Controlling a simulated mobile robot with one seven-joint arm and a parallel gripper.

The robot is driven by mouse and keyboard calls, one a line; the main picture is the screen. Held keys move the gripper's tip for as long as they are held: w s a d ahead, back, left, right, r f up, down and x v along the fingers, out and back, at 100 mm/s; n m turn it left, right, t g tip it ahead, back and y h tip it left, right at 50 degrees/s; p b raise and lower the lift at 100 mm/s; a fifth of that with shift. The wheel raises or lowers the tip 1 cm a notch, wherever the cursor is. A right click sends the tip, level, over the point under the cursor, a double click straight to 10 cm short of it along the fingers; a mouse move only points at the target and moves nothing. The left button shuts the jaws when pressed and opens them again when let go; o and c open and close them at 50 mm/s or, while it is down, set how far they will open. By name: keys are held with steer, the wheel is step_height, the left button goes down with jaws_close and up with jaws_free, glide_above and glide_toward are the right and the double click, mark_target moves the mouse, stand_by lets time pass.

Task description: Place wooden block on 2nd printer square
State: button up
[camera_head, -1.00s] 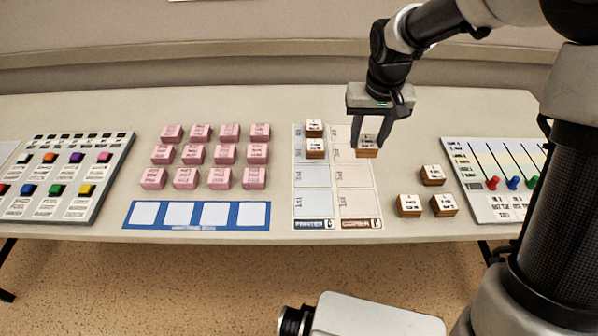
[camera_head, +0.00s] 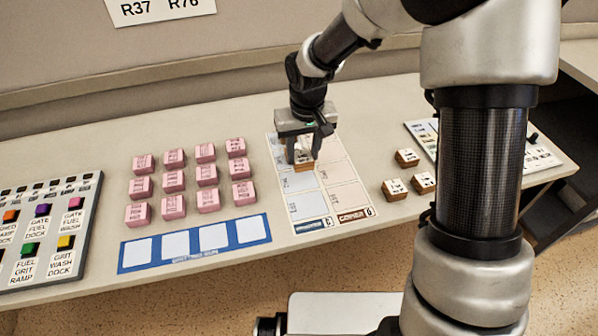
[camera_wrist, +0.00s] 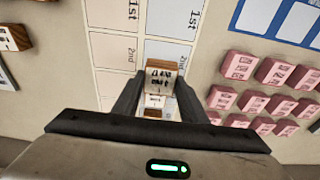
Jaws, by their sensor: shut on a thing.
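My gripper (camera_head: 305,152) is shut on a wooden block (camera_head: 303,167) with a white lettered top. It holds the block over the left, bluish printer column of the two-column mat (camera_head: 347,190). In the wrist view, the held block (camera_wrist: 158,72) sits between the fingertips near the square marked 2nd (camera_wrist: 149,52) in the bluish column. I cannot tell whether it touches the mat. Another white-topped block (camera_wrist: 153,101) shows past it between the fingers. In the head view my gripper hides the far squares of that column.
Several loose wooden blocks (camera_head: 395,189) lie right of the mat. Several pink blocks (camera_head: 173,181) stand in rows to the left, behind a blue strip (camera_head: 127,258) with white squares. Panels stand at far left (camera_head: 45,235) and right (camera_head: 538,155). The mat's near squares are clear.

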mark_target(302, 168)
steer(key=shift+f+b, duration=0.4)
steer(key=shift+f, duration=2.4)
steer(key=shift+f, duration=0.25)
steer(key=o, duration=1.1)
steer(key=shift+c, duration=0.2)
steer(key=shift+r, duration=0.1)
